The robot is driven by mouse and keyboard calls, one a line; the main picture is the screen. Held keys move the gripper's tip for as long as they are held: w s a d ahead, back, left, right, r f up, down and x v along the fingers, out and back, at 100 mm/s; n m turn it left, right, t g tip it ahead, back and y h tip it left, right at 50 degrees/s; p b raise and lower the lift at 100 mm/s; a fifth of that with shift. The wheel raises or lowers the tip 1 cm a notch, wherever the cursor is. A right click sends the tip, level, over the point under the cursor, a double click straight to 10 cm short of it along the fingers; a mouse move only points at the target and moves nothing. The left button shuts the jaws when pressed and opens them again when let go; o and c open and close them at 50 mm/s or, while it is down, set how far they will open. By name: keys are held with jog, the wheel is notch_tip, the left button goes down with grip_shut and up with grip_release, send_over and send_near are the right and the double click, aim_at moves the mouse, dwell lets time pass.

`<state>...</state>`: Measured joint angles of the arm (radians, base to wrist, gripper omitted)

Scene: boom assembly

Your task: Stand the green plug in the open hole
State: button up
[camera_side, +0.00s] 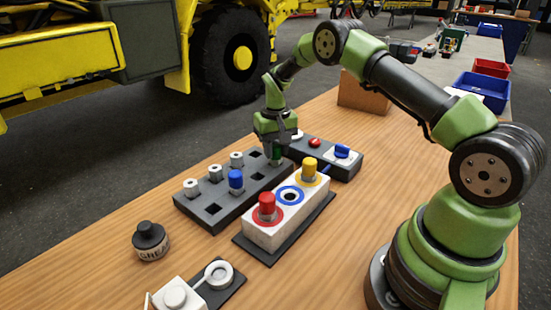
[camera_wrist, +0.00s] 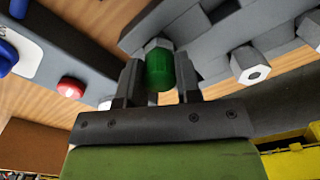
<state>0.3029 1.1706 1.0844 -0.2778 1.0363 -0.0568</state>
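The green plug (camera_wrist: 159,70) has a green cap and a grey hex part at its far end. In the wrist view it lies between the two fingers of my gripper (camera_wrist: 160,82), which close in tightly on both sides. In the side view the green plug (camera_side: 276,154) shows under my gripper (camera_side: 277,143), at the rear end of the dark grey rack (camera_side: 213,217). I cannot tell whether its lower end is in the rack. The open hole (camera_side: 291,195) has a blue ring and sits mid-top on the white block (camera_side: 263,234), between red and yellow plugs.
A red plug (camera_side: 267,206) and a yellow plug (camera_side: 309,168) flank the hole. The rack holds a blue plug (camera_side: 236,181) and several white-grey ones. A dark box with a red button (camera_side: 314,142) stands behind. A dark jar (camera_side: 150,240) stands front left.

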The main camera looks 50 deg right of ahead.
aim_at(275, 146)
jog(key=shift+r, duration=3.3)
jog(key=s+a+r+n, duration=0.5)
jog(key=s+a+n, duration=0.1)
jog(key=s+a, duration=0.55)
jog(key=shift+s+d+f, duration=0.1)
jog(key=shift+d+f, duration=0.05)
jog(key=shift+f, duration=0.6)
jog(key=shift+s+d+f, duration=0.1)
jog(key=shift+d+f, duration=0.1)
jog(key=shift+f, duration=0.6)
jog(key=shift+s+d+f, duration=0.1)
jog(key=shift+d+f, duration=0.05)
jog(key=shift+f, duration=0.6)
jog(key=shift+f, duration=1.1)
jog(key=shift+f, duration=0.6)
jog(key=o, duration=1)
